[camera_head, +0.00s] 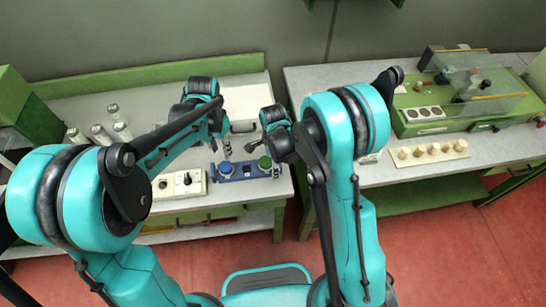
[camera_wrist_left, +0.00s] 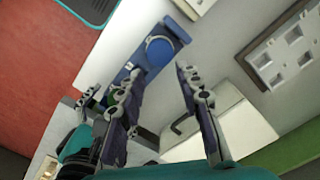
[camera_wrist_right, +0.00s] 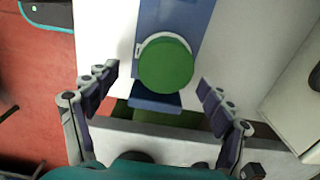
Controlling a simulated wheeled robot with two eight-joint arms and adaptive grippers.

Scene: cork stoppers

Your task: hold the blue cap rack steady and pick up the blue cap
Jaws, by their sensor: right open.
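The blue cap rack (camera_head: 243,172) lies near the table's front edge in the head view. The blue cap (camera_head: 226,167) sits at its left end and the green cap (camera_head: 265,163) at its right end. In the left wrist view my left gripper (camera_wrist_left: 157,72) is open and empty, with the blue cap (camera_wrist_left: 160,50) beyond its fingertips; a finger partly hides the green cap. In the right wrist view my right gripper (camera_wrist_right: 158,78) is open, its fingers apart on either side of the rack's end and the green cap (camera_wrist_right: 165,65). The blue cap is not visible there.
A white switch box (camera_head: 180,185) stands left of the rack. Several metal-grey cylinders (camera_head: 113,112) stand at the left. A white box (camera_head: 247,103) is behind my grippers. On the right table are a cork board (camera_head: 428,153) and a green machine (camera_head: 465,100).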

